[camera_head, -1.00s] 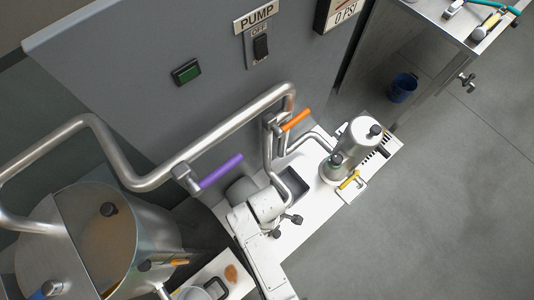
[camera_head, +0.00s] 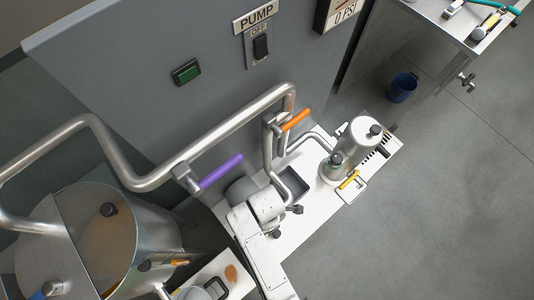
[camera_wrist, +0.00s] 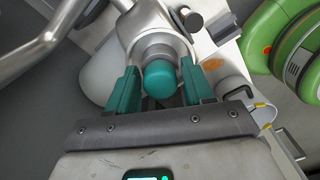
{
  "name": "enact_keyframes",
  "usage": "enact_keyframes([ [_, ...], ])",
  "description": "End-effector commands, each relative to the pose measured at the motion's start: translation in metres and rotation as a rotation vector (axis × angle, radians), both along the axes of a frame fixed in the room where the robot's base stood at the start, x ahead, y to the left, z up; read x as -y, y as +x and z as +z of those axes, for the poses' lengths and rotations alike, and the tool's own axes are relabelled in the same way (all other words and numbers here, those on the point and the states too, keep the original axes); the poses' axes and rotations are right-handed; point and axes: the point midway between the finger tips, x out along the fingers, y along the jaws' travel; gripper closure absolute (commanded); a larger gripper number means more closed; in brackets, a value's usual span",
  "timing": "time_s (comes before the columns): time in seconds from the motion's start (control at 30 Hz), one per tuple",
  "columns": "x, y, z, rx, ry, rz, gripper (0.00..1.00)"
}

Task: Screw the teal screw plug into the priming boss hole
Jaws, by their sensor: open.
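The teal screw plug (camera_wrist: 161,78) shows in the wrist view with its rounded end toward the camera. It sits in line with the grey collar of the priming boss (camera_wrist: 156,48); the plug covers the hole, so I cannot tell how deep it is. My gripper (camera_wrist: 160,69) is open, with one teal finger on each side of the plug. A narrow gap shows between each finger and the plug. In the head view my white arm reaches the white bench top (camera_head: 305,230) below the pipes; the plug cannot be made out there.
A dark knob (camera_wrist: 190,20) stands just beyond the boss. A green machine (camera_wrist: 287,45) is at right. In the head view, a purple handle (camera_head: 221,171), an orange handle (camera_head: 296,120), a bent steel pipe (camera_head: 220,136) and a steel canister (camera_head: 355,145) surround the arm.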

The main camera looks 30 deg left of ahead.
Motion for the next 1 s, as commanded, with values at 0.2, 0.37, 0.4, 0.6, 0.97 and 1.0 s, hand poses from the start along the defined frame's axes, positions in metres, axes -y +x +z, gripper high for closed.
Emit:
enact_keyframes([
  [0.2,-0.0001,0.0006,0.0000,0.000,0.000,0.122,0.49],
  [0.37,-0.0002,0.0005,0.0000,0.000,0.000,0.124,0.49],
  [0.4,-0.0002,0.0005,0.0000,0.000,0.000,0.125,0.49],
  [0.6,-0.0003,0.0009,0.0000,0.000,0.000,0.246,0.49],
  [0.97,-0.0004,0.0007,0.0000,0.000,0.000,0.272,0.60],
  [1.0,-0.0004,0.0007,0.0000,0.000,0.000,0.272,0.64],
])
